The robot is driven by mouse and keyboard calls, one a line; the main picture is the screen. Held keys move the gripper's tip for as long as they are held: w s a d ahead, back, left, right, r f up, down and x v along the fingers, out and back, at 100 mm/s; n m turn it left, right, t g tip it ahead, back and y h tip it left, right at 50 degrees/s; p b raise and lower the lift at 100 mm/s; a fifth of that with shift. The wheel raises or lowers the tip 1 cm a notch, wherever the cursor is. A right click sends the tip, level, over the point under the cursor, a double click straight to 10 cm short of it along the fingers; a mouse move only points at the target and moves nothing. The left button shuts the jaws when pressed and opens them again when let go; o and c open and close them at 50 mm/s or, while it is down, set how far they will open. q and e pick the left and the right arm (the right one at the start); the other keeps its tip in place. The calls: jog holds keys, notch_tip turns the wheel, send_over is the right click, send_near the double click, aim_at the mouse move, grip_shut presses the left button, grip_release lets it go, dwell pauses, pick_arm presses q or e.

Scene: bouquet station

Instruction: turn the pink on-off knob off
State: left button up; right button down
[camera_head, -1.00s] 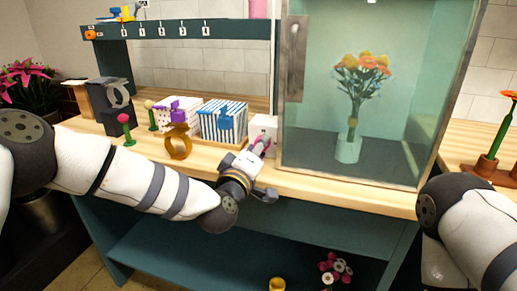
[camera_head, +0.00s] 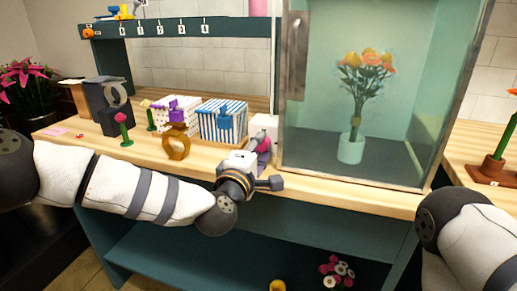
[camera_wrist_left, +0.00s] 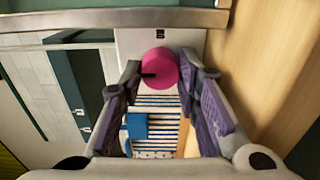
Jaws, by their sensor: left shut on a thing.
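The pink round knob (camera_wrist_left: 160,68) sits on the front of a small white box (camera_head: 265,123), beside the glass cabinet. In the left wrist view the white box (camera_wrist_left: 143,44) bears a small dark label. A dark pointer mark on the knob points left there. My left gripper (camera_head: 262,146) is at the knob, its purple-padded fingers on either side of it. In the left wrist view the left gripper (camera_wrist_left: 160,78) is shut on the knob. In the head view the gripper hides most of the knob. My right gripper is out of view; only part of that arm shows.
The glass cabinet (camera_head: 415,150) with a vase of orange flowers stands just right of the box. The wooden counter's front edge lies below.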

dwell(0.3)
pick_arm(q)
jog(key=o, duration=0.9)
jog(key=shift+s, duration=0.15)
jog(key=v, duration=1.2)
jog(key=s+a+f+m+g, duration=0.1)
jog(key=s+f+m+g, duration=0.4)
jog(key=s+f, duration=0.65)
jog(key=s+a+f+m+g, duration=0.1)
jog(key=s+f+m+g, duration=0.4)
jog(key=s+f, duration=0.7)
jog(key=s+a+f+m+g+y, duration=0.2)
jog(key=s+a+f+g, duration=0.2)
jog(key=s+a, duration=0.4)
jog(key=s+a+f+m+g+y, duration=0.2)
jog(key=s+a+f+g, duration=0.3)
jog(key=s+a, duration=0.3)
jog(key=s+y, duration=0.1)
jog(key=s, duration=0.2)
jog(key=shift+s+a+g+y, duration=0.3)
jog(key=shift+s+a, duration=0.05)
jog(key=shift+s, duration=0.05)
